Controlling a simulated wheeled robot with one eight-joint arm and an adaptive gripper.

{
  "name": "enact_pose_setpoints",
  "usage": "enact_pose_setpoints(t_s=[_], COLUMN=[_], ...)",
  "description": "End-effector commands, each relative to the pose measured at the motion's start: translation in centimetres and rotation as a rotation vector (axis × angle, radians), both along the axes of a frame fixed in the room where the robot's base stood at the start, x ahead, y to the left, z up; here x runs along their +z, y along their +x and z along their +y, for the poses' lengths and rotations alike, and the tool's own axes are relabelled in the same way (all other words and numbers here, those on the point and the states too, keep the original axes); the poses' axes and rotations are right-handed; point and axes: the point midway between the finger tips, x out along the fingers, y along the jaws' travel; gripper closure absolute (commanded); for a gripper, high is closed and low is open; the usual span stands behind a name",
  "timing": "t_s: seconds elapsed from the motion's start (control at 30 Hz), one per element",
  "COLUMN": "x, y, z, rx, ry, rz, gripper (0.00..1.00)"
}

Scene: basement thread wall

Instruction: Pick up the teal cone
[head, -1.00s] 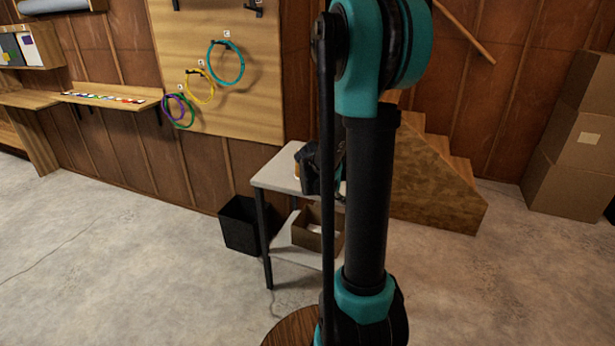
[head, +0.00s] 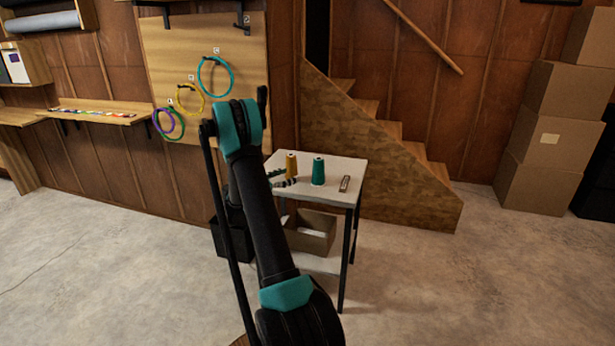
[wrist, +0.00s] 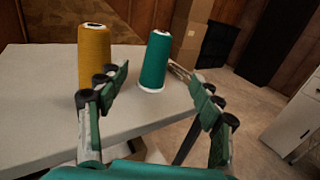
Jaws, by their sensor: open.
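The teal cone (head: 318,171) stands upright on the small white table (head: 338,170), to the right of a mustard-yellow cone (head: 291,165). In the wrist view the teal cone (wrist: 155,62) is ahead, between the open fingers and beyond their tips. My gripper (wrist: 163,83) is open and empty. In the head view my gripper (head: 284,178) is at the table's left side, partly hidden by my arm. The yellow cone (wrist: 95,52) stands behind the left finger in the wrist view.
A small flat item (head: 344,184) lies right of the teal cone on the table. A cardboard box (head: 310,236) sits on the lower shelf, and a black bin (head: 232,240) stands left. Stairs (head: 385,150) rise behind.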

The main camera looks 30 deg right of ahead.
Motion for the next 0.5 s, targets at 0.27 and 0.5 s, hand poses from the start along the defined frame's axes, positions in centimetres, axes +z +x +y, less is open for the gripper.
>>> enact_pose_setpoints(t_s=[0.27, 0.5], x=[-0.1, -0.1], y=[0.4, 1.0], z=[-4.5, -9.1], rx=[-0.005, -0.004], ry=[-0.004, -0.002], rz=[0.005, 0.003], gripper=[0.34, 0.34])
